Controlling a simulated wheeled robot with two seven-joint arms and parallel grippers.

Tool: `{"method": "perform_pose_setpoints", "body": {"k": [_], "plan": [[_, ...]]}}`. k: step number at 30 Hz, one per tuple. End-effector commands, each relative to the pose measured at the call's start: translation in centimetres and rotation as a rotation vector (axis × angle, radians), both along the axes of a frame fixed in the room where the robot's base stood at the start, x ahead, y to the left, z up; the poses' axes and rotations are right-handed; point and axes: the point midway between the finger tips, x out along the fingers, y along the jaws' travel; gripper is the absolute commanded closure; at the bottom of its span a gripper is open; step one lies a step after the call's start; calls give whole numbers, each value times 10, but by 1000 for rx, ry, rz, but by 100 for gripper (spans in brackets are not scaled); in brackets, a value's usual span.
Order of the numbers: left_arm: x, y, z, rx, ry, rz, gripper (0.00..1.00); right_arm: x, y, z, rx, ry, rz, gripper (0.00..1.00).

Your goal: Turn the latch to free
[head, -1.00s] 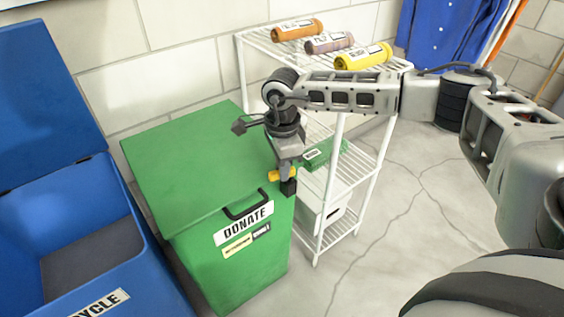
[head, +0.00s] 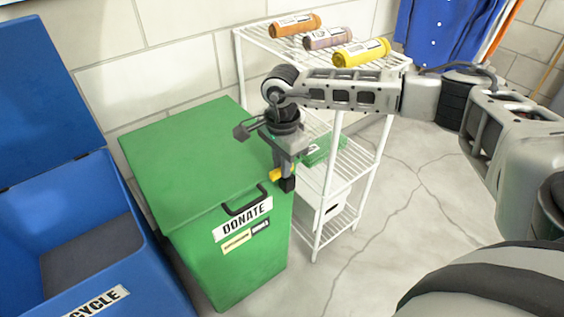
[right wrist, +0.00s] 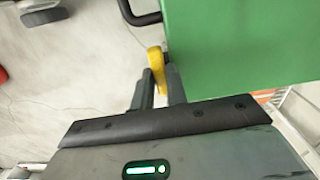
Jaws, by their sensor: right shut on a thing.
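The green bin (head: 190,165) has a closed lid, a black handle (head: 246,200) and a DONATE label on its front. A yellow latch (head: 275,175) sits at the bin's right front edge. It also shows in the right wrist view (right wrist: 157,66), between my fingers beside the green lid. My right gripper (head: 287,182) points down at that edge and is shut on the latch. In the right wrist view my right gripper (right wrist: 160,92) has one finger on each side of the yellow piece. The fingers hide part of the latch. My left gripper is not in view.
An open blue bin (head: 150,270) stands at the left with its lid raised. A white wire shelf (head: 345,165) stands close on the right, holding several rolled items on top. The grey floor (head: 430,215) at the right is clear.

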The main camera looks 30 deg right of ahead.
Motion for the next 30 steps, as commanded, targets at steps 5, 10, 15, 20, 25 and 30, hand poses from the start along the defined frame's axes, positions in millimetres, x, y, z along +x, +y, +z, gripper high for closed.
{"method": "perform_pose_setpoints", "body": {"k": [5, 10, 15, 20, 25, 30], "plan": [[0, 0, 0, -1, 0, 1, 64, 0, 0, 0, -1, -1, 2, 72], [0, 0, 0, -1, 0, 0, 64, 0, 0, 0, 0, 0, 1, 64], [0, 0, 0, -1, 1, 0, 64, 0, 0, 2, 0, -1, 0, 64], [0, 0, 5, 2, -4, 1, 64, 1, 0, 18, 1, -2, 0, 64], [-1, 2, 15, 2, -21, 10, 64, 1, 0, 57, 0, -5, 1, 64], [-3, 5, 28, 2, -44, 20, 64, 1, 0, 99, 0, -5, 1, 64]]}}
